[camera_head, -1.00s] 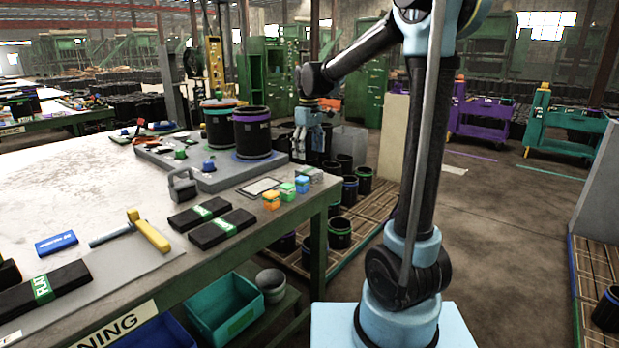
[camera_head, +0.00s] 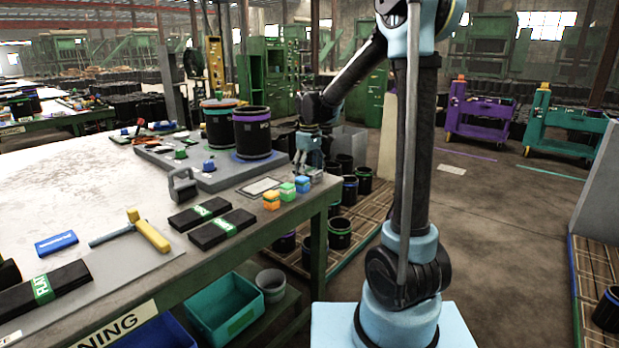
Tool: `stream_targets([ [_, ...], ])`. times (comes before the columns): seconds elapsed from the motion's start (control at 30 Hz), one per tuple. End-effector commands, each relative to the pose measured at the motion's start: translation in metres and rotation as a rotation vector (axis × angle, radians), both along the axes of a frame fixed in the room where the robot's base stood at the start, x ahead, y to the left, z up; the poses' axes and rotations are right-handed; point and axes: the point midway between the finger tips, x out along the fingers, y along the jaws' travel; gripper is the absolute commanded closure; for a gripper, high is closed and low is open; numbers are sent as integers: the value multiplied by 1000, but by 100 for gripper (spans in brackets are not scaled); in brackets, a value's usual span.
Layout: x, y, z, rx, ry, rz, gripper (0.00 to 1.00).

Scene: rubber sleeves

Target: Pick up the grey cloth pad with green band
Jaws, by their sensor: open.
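A small grey pad (camera_head: 315,176) lies near the table's far right corner, at the end of a row of small coloured blocks. It looks like the grey cloth pad, but it is too small here to make out a green band. My gripper (camera_head: 309,161) is open and hangs fingers down close over this spot. I cannot tell whether the fingers touch the pad or stand around it. Two dark flat packs with green bands, a rear one (camera_head: 198,212) and a front one (camera_head: 222,229), lie nearer on the table, away from my gripper.
Orange (camera_head: 271,200), green (camera_head: 287,191) and blue-green (camera_head: 302,185) blocks stand beside the grey pad. A black purple-rimmed bucket (camera_head: 253,133) stands on a grey board behind.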

Motion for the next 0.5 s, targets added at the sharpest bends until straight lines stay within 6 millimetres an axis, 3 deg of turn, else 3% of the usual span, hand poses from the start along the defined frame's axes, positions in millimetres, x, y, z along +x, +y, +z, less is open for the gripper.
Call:
stream_targets([
  [0.1,0,0,0,0,0,0,22],
  [0.13,0,0,0,0,0,0,27],
  [0.33,0,0,0,0,0,0,70],
  [0.5,0,0,0,0,0,0,70],
])
